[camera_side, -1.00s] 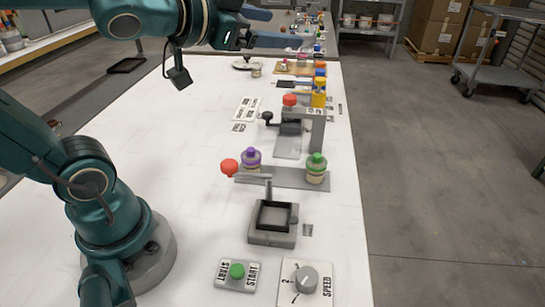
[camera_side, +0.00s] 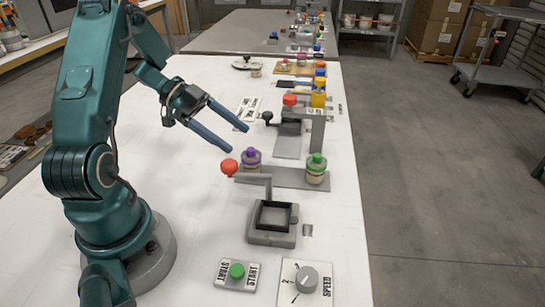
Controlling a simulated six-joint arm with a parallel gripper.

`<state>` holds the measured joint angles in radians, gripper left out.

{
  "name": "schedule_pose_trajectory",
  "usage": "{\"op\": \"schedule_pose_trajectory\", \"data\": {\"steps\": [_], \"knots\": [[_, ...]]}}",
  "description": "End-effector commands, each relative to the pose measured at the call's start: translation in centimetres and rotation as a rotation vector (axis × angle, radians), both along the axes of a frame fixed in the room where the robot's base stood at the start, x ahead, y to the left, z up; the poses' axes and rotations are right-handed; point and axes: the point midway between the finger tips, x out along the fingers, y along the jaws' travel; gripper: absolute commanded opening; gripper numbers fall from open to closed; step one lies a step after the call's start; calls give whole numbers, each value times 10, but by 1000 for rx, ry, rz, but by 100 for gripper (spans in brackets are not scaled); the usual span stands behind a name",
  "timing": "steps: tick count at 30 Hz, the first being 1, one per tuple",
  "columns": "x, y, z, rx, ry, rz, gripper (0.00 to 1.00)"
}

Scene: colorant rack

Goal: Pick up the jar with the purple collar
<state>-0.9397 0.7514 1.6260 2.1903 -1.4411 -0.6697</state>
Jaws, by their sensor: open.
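The jar with the purple collar (camera_side: 251,159) stands upright on the left part of a grey rack plate (camera_side: 284,177). A jar with a green collar (camera_side: 316,168) stands on the right end of the same plate. My gripper (camera_side: 238,138) is open and empty. Its two long blue fingers point right and down, above and to the left of the purple-collared jar, apparently apart from it. A red knob (camera_side: 229,167) on a lever sits just left of and in front of the purple-collared jar.
A grey frame device (camera_side: 273,222) carries the red-knobbed lever in front of the plate. Nearer are a green start button (camera_side: 237,271) and a speed dial (camera_side: 307,278). Behind the plate stands a grey press-like stand (camera_side: 316,130) with a black-handled part. The white table is clear at left.

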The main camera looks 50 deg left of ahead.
Motion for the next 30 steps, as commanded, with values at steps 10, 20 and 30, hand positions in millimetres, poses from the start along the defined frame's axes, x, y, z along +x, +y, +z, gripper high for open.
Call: {"op": "schedule_pose_trajectory", "data": {"steps": [10, 20, 30], "knots": [[6, -11, -20, -31, 20, 47, 79], [19, -29, -32, -28, 17, 49, 79], [19, -29, -32, -28, 17, 50, 30]]}}
